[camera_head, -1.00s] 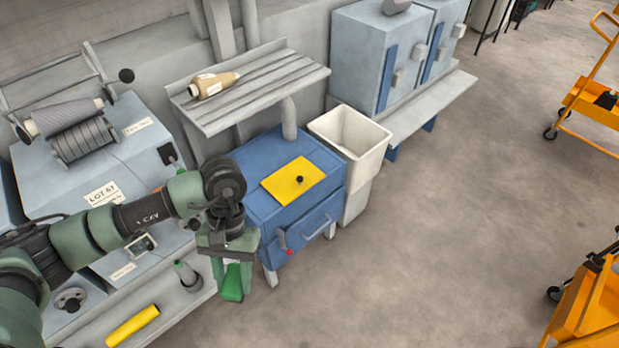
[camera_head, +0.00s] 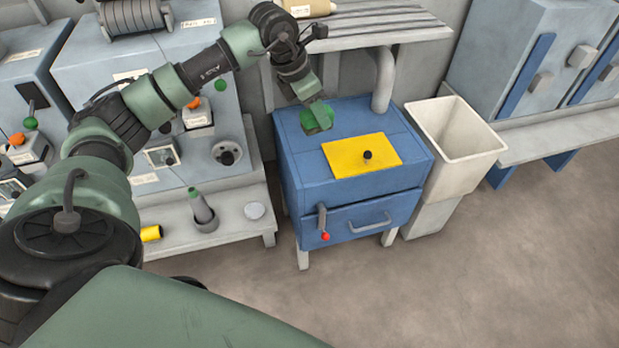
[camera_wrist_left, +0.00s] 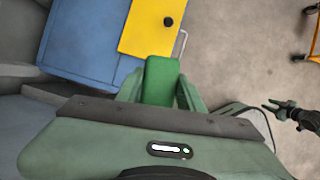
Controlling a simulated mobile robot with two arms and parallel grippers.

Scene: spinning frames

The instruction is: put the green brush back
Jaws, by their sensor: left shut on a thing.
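The green brush (camera_wrist_left: 160,80) is between the fingers of my left gripper (camera_wrist_left: 158,95) in the left wrist view. In the head view my left gripper (camera_head: 314,112) is over the back left part of the blue cabinet (camera_head: 300,165), shut on the brush (camera_head: 320,118). I cannot tell whether the brush touches the cabinet top. A yellow plate (camera_head: 350,152) with a black knob lies on the cabinet top, right of the gripper. A small dark gripper (camera_wrist_left: 272,107), apparently my right one, shows at the right of the wrist view; its jaws are unclear.
A cream bin (camera_head: 455,150) stands right of the cabinet. A slatted shelf (camera_head: 400,30) is behind and above the cabinet. A grey bottle-like object (camera_head: 203,212) with a green tip stands on the low ledge at left. The floor in front is clear.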

